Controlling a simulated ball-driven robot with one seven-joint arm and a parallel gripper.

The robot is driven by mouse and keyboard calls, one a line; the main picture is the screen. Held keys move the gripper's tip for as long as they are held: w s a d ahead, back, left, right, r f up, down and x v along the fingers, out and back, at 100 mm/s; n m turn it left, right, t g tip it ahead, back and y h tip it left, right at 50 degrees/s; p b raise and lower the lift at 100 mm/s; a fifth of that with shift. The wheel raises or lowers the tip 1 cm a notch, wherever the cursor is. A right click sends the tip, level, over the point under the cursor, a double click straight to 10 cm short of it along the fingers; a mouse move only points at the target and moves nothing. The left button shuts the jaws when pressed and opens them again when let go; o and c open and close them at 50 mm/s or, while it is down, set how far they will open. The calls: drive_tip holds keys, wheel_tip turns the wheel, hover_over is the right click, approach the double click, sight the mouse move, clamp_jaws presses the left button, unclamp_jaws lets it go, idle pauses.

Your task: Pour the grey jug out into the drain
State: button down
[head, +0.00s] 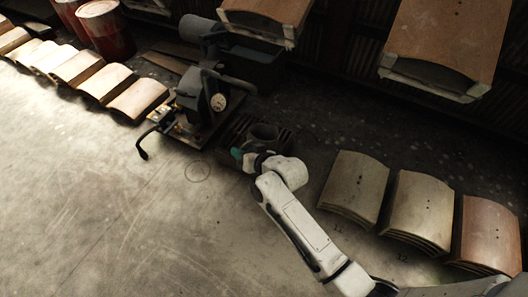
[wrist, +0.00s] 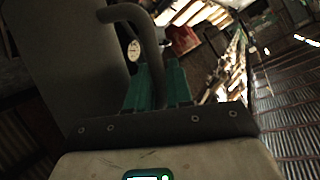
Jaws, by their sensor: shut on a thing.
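The grey jug (head: 265,132) is in my gripper (head: 247,157), beside the machine in the head view. Its round dark mouth shows, and it looks roughly upright, though a slight tilt is hard to judge. In the wrist view the jug (wrist: 65,60) fills the left side, and the green fingers of my gripper (wrist: 157,85) are shut on its curved handle (wrist: 143,30). No liquid shows, and the jug's inside is too dark to read.
A dark machine with a gauge (head: 218,102) and a bent black rod (head: 143,150) stands left of the grate. Stacks of curved boards (head: 355,187) stand at right, others (head: 138,98) at left. Red drums (head: 105,28) are at the back. The left floor is clear.

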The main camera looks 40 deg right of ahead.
drive_tip(key=shift+w+d+f+b, duration=0.6)
drive_tip(key=shift+f+b, duration=0.8)
drive_tip(key=shift+f, duration=0.1)
drive_tip(key=shift+w+d+f+b, duration=0.55)
drive_tip(key=shift+w+f+b, duration=0.05)
drive_tip(key=shift+f+b, duration=0.9)
drive_tip(key=shift+w+d+f+b, duration=0.6)
drive_tip(key=shift+f+b, duration=0.75)
drive_tip(key=shift+f, duration=0.2)
drive_tip(key=shift+w+d+f+b, duration=0.25)
drive_tip(key=shift+f+b, duration=0.05)
drive_tip(key=shift+f, duration=0.3)
drive_tip(key=shift+w+d+f+b, duration=0.2)
drive_tip(key=shift+d+f+b, duration=0.1)
drive_tip(key=shift+f, duration=0.3)
drive_tip(key=shift+r+m+y+p, duration=0.3)
drive_tip(key=shift+r+m+p, duration=0.15)
drive_tip(key=shift+p, duration=0.25)
drive_tip(key=shift+w+d+r+m+g+y+p, duration=0.15)
drive_tip(key=shift+d+r+m+g+y+p, duration=0.2)
drive_tip(key=shift+g+y+p, duration=0.25)
idle(0.6)
